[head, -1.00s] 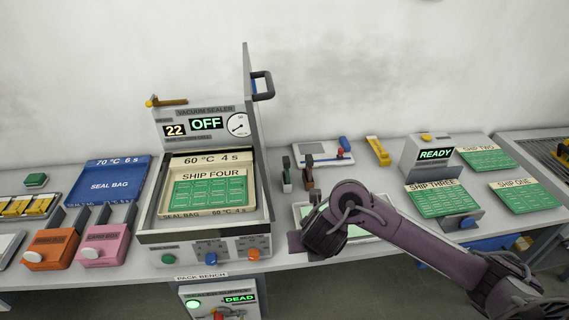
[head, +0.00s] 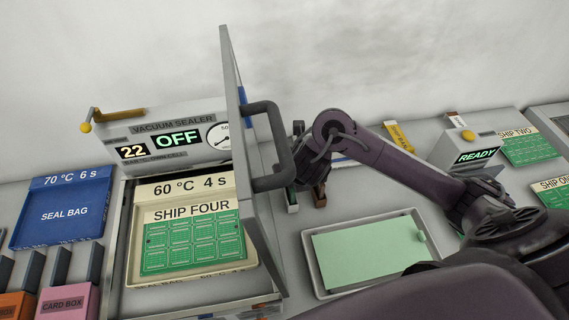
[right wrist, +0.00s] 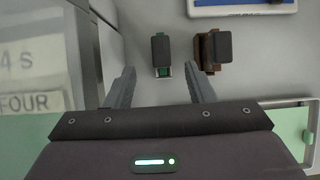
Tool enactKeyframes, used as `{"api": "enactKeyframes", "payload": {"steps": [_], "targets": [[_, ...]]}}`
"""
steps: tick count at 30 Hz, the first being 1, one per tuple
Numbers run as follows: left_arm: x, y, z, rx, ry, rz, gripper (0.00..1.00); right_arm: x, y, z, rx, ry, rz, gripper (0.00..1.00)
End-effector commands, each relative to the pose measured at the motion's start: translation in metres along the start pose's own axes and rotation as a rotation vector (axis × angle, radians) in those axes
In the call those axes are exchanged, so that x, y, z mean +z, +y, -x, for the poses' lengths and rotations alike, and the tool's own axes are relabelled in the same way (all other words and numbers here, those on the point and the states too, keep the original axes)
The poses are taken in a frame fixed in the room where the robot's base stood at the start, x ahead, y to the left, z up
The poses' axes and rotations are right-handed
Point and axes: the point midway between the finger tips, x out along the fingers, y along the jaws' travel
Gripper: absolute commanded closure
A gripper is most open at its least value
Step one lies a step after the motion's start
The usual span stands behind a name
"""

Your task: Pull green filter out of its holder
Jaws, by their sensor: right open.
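A small green piece with a dark top (right wrist: 161,50), which looks like the green filter, stands on the bench in the right wrist view. Its lower end sits at a pale base; I cannot make out the holder clearly. In the head view only a sliver of it (head: 292,201) shows beside my arm. My right gripper (right wrist: 160,88) is open and empty. Its two fingers point toward the green piece, one to each side of its line, and appear short of it. In the head view my right gripper (head: 308,168) is mostly hidden by its own wrist. My left gripper is out of view.
A similar brown piece (right wrist: 213,48) stands close to the right of the green one. The vacuum sealer's raised lid with its dark handle (head: 283,150) stands close left of my gripper. A tray with a pale green sheet (head: 365,252) lies in front.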

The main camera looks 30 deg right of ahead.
Motion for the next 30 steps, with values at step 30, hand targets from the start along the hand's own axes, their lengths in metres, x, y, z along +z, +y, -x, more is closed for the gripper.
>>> {"api": "enactKeyframes", "payload": {"steps": [30], "targets": [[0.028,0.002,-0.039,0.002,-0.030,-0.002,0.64,-0.001,-0.002,-0.078,0.000,0.000,0.000,0.52]]}}
